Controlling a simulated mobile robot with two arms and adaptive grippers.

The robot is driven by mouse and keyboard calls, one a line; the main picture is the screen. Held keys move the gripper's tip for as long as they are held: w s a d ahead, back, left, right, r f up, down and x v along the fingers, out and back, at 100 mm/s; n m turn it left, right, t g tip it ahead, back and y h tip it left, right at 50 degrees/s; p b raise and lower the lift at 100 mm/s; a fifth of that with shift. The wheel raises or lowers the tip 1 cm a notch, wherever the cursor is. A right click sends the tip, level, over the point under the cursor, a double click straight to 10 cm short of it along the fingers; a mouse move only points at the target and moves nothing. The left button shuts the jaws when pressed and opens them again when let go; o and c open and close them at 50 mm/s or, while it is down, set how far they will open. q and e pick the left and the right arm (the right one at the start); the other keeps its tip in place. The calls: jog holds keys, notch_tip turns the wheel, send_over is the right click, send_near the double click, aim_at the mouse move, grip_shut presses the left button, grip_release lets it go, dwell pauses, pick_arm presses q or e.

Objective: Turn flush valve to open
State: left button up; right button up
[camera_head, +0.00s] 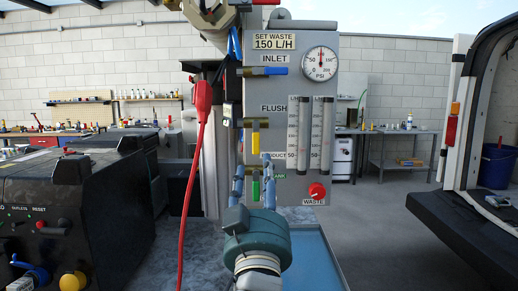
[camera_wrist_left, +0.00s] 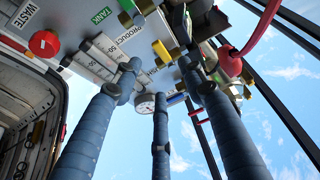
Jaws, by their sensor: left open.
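The grey panel (camera_head: 345,100) stands upright ahead with a FLUSH label (camera_head: 273,108). Just below that label a yellow valve handle (camera_head: 256,140) hangs straight down along the panel's left part. The yellow handle also shows in the left wrist view (camera_wrist_left: 161,51). My left gripper (camera_head: 253,172) comes up from below with blue fingers spread, one on each side of the green handle (camera_head: 256,188), tips just below the yellow handle. In the left wrist view my left gripper (camera_wrist_left: 160,82) is open and empty; I cannot tell whether a fingertip touches anything. My right gripper is not in view.
A blue handle (camera_head: 262,71) sits under the INLET label, above the yellow one. A pressure gauge (camera_head: 320,63), flow tubes (camera_head: 316,135) and a red WASTE knob (camera_head: 317,190) are to the right. A red cable (camera_head: 190,180) hangs on the left.

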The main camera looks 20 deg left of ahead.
aim_at(258, 146)
pick_arm(q)
jog(key=p+x, duration=0.3)
jog(key=x, duration=0.7)
jog(key=shift+f, duration=0.2)
jog(key=shift+w, duration=0.15)
grip_shut()
